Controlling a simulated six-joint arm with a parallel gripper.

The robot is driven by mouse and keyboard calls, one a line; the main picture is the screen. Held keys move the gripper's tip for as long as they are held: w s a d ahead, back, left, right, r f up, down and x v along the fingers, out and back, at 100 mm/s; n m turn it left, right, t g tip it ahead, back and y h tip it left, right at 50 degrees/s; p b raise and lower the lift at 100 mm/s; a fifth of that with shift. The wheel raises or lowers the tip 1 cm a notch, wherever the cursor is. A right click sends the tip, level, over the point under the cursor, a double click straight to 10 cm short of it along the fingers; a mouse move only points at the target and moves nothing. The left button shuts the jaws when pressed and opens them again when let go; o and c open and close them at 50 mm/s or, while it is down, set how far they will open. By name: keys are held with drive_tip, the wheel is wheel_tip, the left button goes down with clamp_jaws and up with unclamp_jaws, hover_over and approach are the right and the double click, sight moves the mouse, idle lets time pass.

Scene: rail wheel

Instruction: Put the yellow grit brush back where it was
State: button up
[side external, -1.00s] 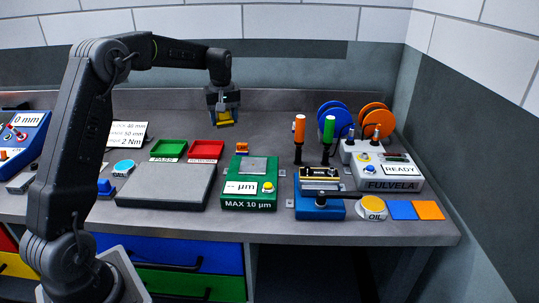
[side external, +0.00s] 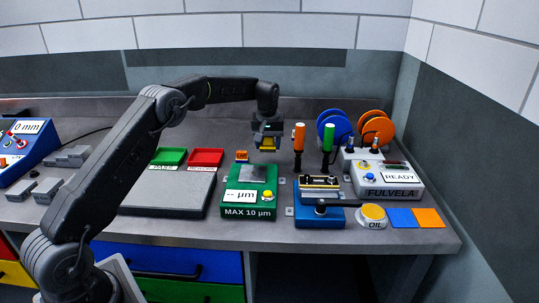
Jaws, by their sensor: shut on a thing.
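The yellow grit brush (side external: 267,144) is between the jaws of my gripper (side external: 267,136) in the side external view. My gripper is shut on it and points down. It hangs behind the green gauge box and just left of the orange-handled tool (side external: 298,137). Most of the brush is hidden by the jaws. I cannot tell the gap between the brush and the bench. Several places on the bench are visible, but none is marked as the brush's own spot.
The green gauge box (side external: 247,212) stands in front of my gripper. The orange-handled and green-handled (side external: 328,136) tools stand upright close on the right, an obstacle there.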

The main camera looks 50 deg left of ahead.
sight(270, 162)
drive_tip(key=shift+w+d+f, duration=0.15)
drive_tip(key=shift+d+f, duration=0.05)
drive_tip(key=shift+f, duration=1.9)
drive_tip(key=shift+f, duration=0.1)
drive_tip(key=o, duration=0.8)
drive_tip(key=shift+f, duration=0.1)
drive_tip(key=shift+o, duration=0.2)
